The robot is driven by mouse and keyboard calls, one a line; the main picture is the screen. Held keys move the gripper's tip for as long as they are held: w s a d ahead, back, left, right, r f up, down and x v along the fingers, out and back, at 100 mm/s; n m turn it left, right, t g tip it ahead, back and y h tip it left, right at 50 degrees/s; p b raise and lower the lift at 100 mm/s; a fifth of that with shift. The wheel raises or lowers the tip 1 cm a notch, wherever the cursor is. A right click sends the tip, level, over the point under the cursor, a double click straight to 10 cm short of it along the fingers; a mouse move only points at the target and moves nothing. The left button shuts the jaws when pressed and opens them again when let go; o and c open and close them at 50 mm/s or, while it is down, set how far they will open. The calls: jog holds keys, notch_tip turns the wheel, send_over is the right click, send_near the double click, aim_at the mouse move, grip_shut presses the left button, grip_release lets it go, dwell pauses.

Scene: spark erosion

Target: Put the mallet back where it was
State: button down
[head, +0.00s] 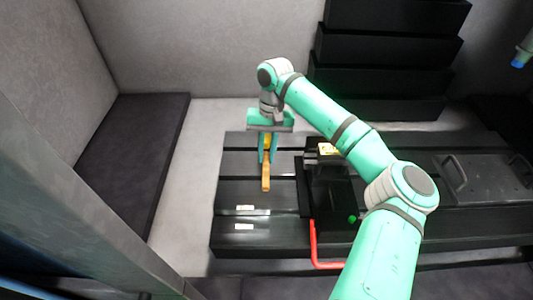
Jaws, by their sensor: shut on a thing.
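The mallet (266,174) has a tan wooden handle pointing toward the near side and a yellower part at its far end. My gripper (267,158) points down over the dark slotted table (240,190) and is shut on the mallet near its yellow end. The gripper body and fingers partly hide the mallet's head. I cannot tell whether the mallet touches the table or hangs just above it.
A black vise-like block (328,190) with a red handle (314,243) stands right of the mallet. Two small pale blocks (244,226) lie at the table's front left. A dark plate with handles (480,176) lies at right. Black stepped boxes (385,50) stand behind.

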jog(key=shift+s+a, duration=0.15)
jog(key=c, duration=1.7)
grip_release()
jog(key=shift+f, duration=0.1)
jog(key=shift+o, duration=0.2)
jog(key=v, duration=1.2)
